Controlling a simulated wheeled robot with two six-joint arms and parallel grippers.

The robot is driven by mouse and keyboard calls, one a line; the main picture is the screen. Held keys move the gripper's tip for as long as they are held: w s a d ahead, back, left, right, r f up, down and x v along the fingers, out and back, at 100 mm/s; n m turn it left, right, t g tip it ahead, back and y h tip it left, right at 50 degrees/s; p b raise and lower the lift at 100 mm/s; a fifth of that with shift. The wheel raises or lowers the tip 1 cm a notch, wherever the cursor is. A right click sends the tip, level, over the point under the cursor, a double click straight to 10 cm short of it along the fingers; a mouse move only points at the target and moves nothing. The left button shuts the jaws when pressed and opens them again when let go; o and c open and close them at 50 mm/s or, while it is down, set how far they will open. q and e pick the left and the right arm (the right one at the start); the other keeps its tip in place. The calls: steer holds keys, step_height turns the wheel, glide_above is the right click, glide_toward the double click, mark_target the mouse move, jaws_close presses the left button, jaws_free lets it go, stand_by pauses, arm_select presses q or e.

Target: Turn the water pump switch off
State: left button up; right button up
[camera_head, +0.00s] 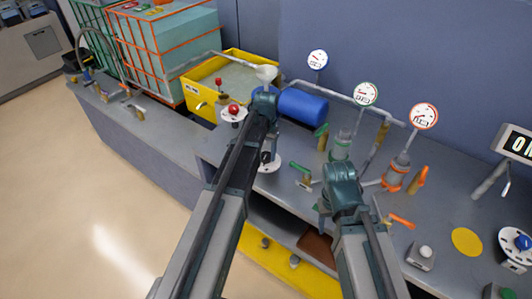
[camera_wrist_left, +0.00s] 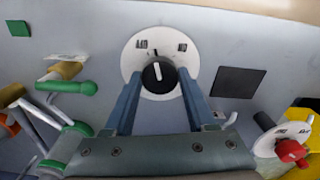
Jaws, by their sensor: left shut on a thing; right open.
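The water pump switch is a black rotary knob (camera_wrist_left: 158,76) with a white pointer line on a round white plate (camera_wrist_left: 134,62). Two small dark labels sit on the plate, too small to read. The pointer stands nearly upright in the left wrist view, tilted slightly left. My left gripper (camera_wrist_left: 159,84) is shut on the knob, one blue finger on each side. In the head view, the plate (camera_head: 270,166) shows just beside my left arm, which hides most of the fingers. My right gripper (camera_head: 343,190) is open over the bench; its fingers are mostly hidden.
A red knob on a white plate (camera_head: 233,111) stands near the yellow tub (camera_head: 252,62). A blue cylinder (camera_head: 302,106) lies behind my left wrist. Green-handled (camera_head: 299,167) and orange-handled valves (camera_head: 401,220), pipes and gauges (camera_head: 424,116) crowd the bench around my right gripper.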

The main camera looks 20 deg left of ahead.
mark_target(266, 155)
arm_select(q)
steer(key=shift+n, duration=2.3)
steer(key=o, duration=1.4)
steer(key=shift+c, duration=0.2)
steer(key=shift+r, duration=0.15)
step_height(266, 155, up, 14)
steer(key=p, duration=1.3)
steer(key=shift+f+p, duration=0.25)
steer(key=shift+p, duration=0.15)
